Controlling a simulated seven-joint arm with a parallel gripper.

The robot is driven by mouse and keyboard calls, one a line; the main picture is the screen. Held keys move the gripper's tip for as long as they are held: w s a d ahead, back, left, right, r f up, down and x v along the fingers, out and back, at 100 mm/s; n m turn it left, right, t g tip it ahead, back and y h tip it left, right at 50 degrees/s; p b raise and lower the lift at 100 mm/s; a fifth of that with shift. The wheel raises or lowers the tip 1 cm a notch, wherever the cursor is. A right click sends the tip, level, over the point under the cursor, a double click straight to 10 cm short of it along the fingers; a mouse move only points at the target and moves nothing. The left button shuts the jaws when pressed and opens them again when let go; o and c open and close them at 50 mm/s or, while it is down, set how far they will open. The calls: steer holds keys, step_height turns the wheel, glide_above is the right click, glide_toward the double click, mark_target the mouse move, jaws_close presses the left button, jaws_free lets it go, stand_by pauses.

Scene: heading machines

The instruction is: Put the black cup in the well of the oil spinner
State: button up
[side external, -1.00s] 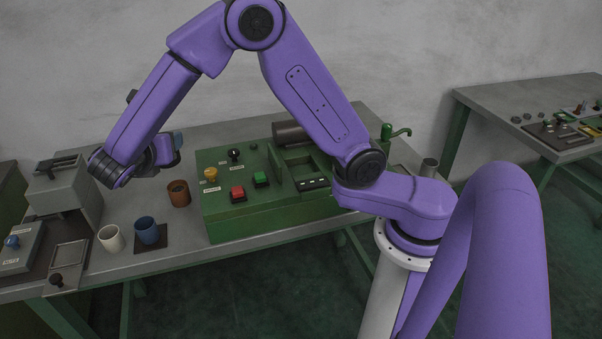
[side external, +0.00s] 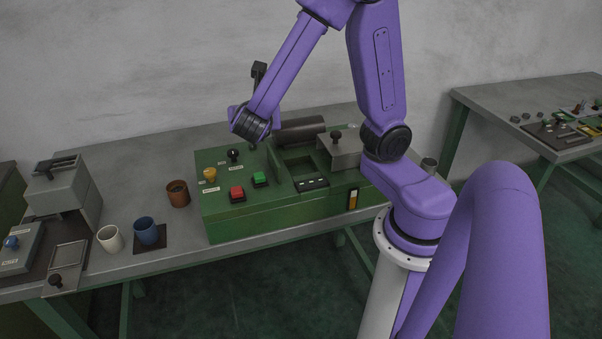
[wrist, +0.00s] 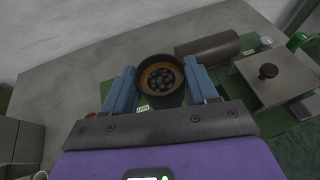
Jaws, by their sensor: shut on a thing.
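In the wrist view my gripper (wrist: 160,88) has its two blue fingers closed on either side of the black cup (wrist: 142,88). The cup has a dark rim and a brown inside, with several dark round pieces in it. In the side view my wrist is above the back of the green machine (side external: 225,215), left of its dark cylinder; the fingers and the cup are hidden there. I cannot tell for sure which thing is the oil spinner, and its well is not clearly visible.
The green machine's dark cylinder (side external: 300,130) and a grey box with a black knob (side external: 340,150) stand near my wrist. A brown cup (side external: 178,194), a blue cup (side external: 147,231) and a white cup (side external: 110,239) stand on the left. A grey press-like unit (side external: 65,190) is farther left.

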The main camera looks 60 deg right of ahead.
steer(key=s+d, duration=0.7)
glide_toward(301, 157)
steer(key=shift+w+d, duration=1.25)
steer(key=shift+d, duration=0.3)
steer(key=shift+f, duration=0.15)
steer(key=o, duration=1)
